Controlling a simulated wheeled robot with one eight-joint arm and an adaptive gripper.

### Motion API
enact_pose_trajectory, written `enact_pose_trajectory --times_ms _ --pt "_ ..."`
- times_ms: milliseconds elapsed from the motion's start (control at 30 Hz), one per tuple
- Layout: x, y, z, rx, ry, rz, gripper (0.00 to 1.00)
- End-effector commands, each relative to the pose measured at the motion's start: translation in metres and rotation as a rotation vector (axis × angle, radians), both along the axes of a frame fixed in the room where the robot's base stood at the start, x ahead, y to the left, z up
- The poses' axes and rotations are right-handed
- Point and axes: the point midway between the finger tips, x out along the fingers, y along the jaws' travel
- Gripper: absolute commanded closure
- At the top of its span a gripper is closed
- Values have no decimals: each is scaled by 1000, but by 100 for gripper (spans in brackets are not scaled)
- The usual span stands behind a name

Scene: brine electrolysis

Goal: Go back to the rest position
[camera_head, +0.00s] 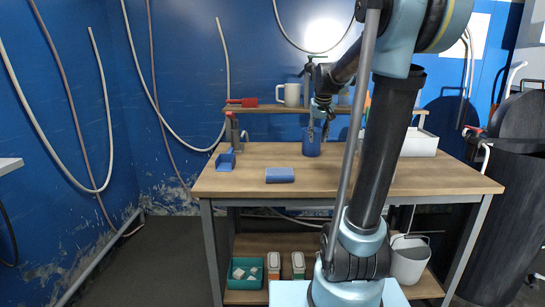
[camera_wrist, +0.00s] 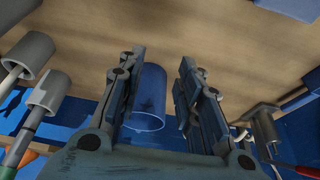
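My gripper (camera_head: 318,131) hangs above the back middle of the wooden table (camera_head: 400,180), at the upper part of a blue cup (camera_head: 311,147). In the wrist view my gripper (camera_wrist: 155,85) is open, its two dark fingers well apart. The blue cup (camera_wrist: 149,98) shows in the gap, nearer the left finger, which covers its left edge. A clear gap lies between the cup and the right finger. I cannot tell whether the cup stands between the fingers or just beyond them.
A raised shelf behind holds a white mug (camera_head: 289,94) and a red-handled item (camera_head: 243,102). A white box (camera_head: 420,142) stands at right. The table's front is mostly clear.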

Motion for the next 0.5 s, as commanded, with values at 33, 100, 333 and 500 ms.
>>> enact_pose_trajectory --times_ms 33,100,333,500 --pt "-12 0 -3 0 5 0 67" --pt "-30 -1 -7 0 12 1 67" --pt "-107 -3 -31 -2 45 1 67" --pt "-163 -4 -55 -4 71 3 67"
